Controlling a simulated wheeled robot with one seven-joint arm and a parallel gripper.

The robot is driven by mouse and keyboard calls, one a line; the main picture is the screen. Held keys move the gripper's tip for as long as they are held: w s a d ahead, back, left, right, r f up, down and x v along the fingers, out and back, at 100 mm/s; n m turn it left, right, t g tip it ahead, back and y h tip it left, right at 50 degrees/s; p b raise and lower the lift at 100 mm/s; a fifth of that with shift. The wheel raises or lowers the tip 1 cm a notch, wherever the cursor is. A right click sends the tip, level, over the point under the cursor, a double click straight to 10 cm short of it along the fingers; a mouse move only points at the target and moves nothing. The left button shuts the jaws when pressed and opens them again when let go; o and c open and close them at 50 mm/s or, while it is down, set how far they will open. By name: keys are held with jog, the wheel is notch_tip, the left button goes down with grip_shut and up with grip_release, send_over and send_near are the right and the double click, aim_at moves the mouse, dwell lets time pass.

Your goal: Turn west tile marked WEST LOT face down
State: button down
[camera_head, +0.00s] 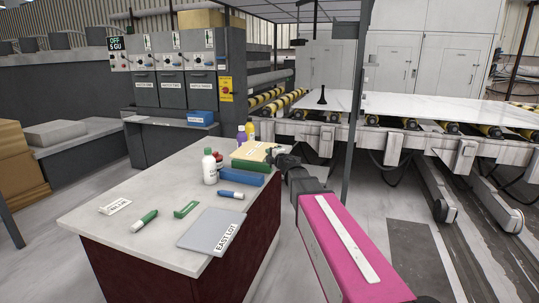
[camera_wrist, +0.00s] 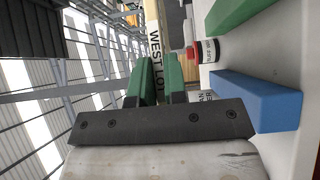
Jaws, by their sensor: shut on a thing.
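The cream west tile (camera_head: 253,149) is at the far end of the stone-topped counter, beyond a green block, partly hidden by my gripper. The tile's broad face is not clear in the wrist view. I cannot tell whether the tile touches the counter.
A grey EAST LOT tile (camera_head: 210,230) lies at the counter's near edge. A blue block (camera_head: 241,177), a green block (camera_head: 249,165), bottles (camera_head: 210,167) and markers (camera_head: 144,221) stand or lie around. A conveyor with a white slab (camera_head: 430,105) is behind, right.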

notch_tip(320, 180, down, 8)
jog(key=shift+f, duration=0.25)
dwell(0.7)
jog(key=c, duration=1.1)
grip_release()
jog(key=shift+f, duration=0.1)
